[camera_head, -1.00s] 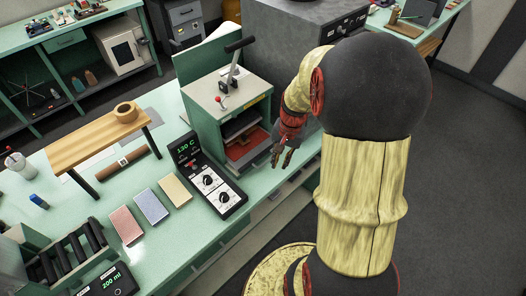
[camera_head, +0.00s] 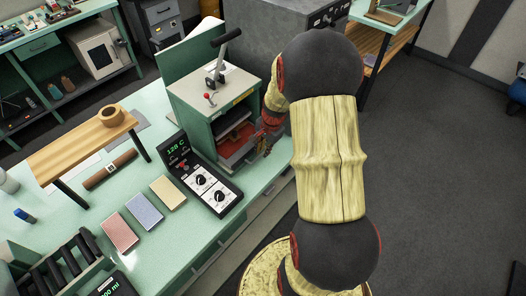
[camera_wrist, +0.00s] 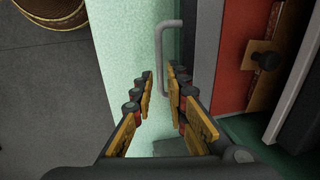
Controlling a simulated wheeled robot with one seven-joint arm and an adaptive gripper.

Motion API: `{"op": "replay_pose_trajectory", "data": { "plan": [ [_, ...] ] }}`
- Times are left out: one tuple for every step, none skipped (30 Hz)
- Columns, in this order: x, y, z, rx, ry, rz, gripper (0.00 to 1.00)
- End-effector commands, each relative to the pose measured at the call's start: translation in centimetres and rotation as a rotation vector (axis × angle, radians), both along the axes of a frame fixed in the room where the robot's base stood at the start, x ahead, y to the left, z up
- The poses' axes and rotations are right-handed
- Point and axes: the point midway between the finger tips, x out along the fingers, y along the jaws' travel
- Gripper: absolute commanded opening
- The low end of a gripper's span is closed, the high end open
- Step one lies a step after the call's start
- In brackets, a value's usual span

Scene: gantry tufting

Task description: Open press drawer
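The press (camera_head: 207,97) is a green box with a pale top and a black lever, standing on the bench. Its red drawer (camera_head: 238,142) shows low in the open front; in the wrist view the red drawer surface (camera_wrist: 232,55) is at right, behind a grey front. A grey bar handle (camera_wrist: 160,45) stands out from that front. My gripper (camera_head: 264,146) is at the drawer's front. In the wrist view my gripper (camera_wrist: 160,78) is open, its fingertips apart on either side of the handle's near end. I cannot tell whether either finger touches it.
A control box (camera_head: 203,182) reading 128 C stands left of the press. Coloured blocks (camera_head: 145,210), a wooden stand (camera_head: 75,148) and a roller rack (camera_head: 50,270) are further left. A grey cabinet (camera_head: 275,35) stands behind. Open floor (camera_head: 440,180) lies to the right.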

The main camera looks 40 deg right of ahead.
Motion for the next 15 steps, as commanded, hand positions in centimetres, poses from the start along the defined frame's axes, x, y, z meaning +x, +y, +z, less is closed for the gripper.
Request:
{"op": "replay_pose_trajectory", "data": {
  "plan": [
    [0.06,0.01,-0.3,0.0,0.0,0.0,0.15],
    [0.09,0.02,-0.4,0.0,0.0,0.0,0.15],
    [0.1,0.02,-0.47,0.0,0.0,0.001,0.15],
    [0.12,0.02,-0.5,0.0,0.0,0.001,0.15],
    [0.12,0.02,-0.51,0.0,0.0,0.001,0.15],
    [0.12,0.01,-0.51,0.0,0.0,0.001,0.15],
    [0.12,0.02,-0.5,0.0,0.0,0.001,0.15],
    [0.12,0.02,-0.49,0.0,0.0,0.001,0.15],
    [0.12,0.02,-0.49,0.0,0.0,0.001,0.15],
    [0.12,0.02,-0.49,0.0,0.0,0.001,0.15],
    [0.12,0.02,-0.49,0.0,0.0,0.001,0.14],
    [0.11,0.03,-0.49,0.0,0.0,0.001,0.12],
    [0.11,0.03,-0.49,0.0,0.0,0.002,0.1],
    [0.1,0.03,-0.48,0.0,0.0,0.002,0.08],
    [0.1,0.03,-0.48,0.0,0.0,0.002,0.06]
  ]
}}
